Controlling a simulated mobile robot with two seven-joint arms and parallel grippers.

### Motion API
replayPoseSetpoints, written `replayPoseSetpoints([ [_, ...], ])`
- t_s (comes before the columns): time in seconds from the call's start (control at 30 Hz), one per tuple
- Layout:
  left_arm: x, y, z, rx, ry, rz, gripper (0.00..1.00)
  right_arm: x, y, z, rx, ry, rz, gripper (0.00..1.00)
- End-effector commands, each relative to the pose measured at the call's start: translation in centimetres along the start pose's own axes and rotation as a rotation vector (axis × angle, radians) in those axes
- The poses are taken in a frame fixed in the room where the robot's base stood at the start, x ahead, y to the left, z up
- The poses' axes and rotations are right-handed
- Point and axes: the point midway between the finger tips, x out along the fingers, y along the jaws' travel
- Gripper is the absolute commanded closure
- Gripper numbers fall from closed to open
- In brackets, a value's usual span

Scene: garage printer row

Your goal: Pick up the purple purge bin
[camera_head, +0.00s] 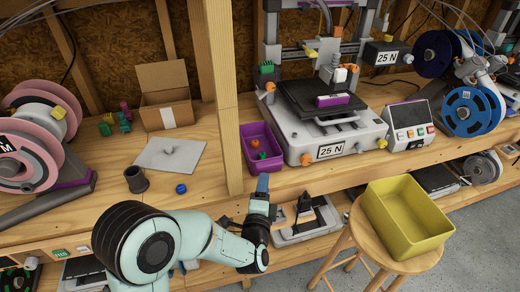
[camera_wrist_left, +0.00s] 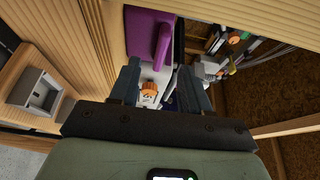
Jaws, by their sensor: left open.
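The purple purge bin (camera_head: 250,165) stands upright on the wooden bench, just left of a white printer. It holds a small orange piece and a green piece. In the left wrist view the bin (camera_wrist_left: 143,32) shows beyond the fingers. My left gripper (camera_head: 262,184) is open and empty at the bench's front edge, just below and in front of the bin in the head view. Its two dark fingers (camera_wrist_left: 158,85) stand apart in the wrist view. I cannot tell the exact gap to the bin. My right gripper is in neither view.
A wooden post (camera_head: 222,100) rises just left of the bin. The printer (camera_head: 330,135) stands close on its right. A yellow bin (camera_head: 410,240) sits on a stool (camera_head: 352,232) at the right. A grey plate (camera_head: 170,155), a cardboard box (camera_head: 165,95) and spools lie left.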

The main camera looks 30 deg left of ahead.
Motion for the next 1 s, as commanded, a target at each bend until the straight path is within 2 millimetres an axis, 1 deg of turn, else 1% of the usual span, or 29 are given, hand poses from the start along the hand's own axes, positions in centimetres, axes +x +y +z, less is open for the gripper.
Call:
replayPoseSetpoints([
  [0.03,0.6,0.1,0.0,0.001,0.0,0.0,0.53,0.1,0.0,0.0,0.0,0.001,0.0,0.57],
  [0.27,2.3,0.0,0.0,0.0,0.0,-0.001,0.53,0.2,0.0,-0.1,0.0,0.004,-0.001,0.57],
  [0.4,4.5,-0.2,-0.1,0.0,-0.001,-0.001,0.53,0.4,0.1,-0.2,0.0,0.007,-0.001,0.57],
  [0.53,6.1,-0.2,-0.1,0.001,0.001,0.0,0.53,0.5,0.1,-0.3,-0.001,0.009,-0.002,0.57],
  [0.63,6.6,-0.2,-0.1,0.001,0.002,0.0,0.53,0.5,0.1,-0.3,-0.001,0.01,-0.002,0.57],
  [0.83,6.6,-0.2,-0.1,0.0,0.002,0.001,0.53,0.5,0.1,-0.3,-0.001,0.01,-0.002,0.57],
  [0.87,6.6,-0.2,-0.1,0.0,0.002,0.001,0.63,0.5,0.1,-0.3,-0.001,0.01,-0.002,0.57],
  [0.9,6.6,-0.2,-0.1,0.0,0.002,0.001,0.76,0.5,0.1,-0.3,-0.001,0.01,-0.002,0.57],
  [0.97,6.6,-0.2,-0.1,0.0,0.002,0.001,0.95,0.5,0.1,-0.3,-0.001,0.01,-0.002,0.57],
  [1.0,6.6,-0.2,-0.1,0.0,0.002,0.001,1.0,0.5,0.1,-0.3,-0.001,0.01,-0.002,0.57],
])
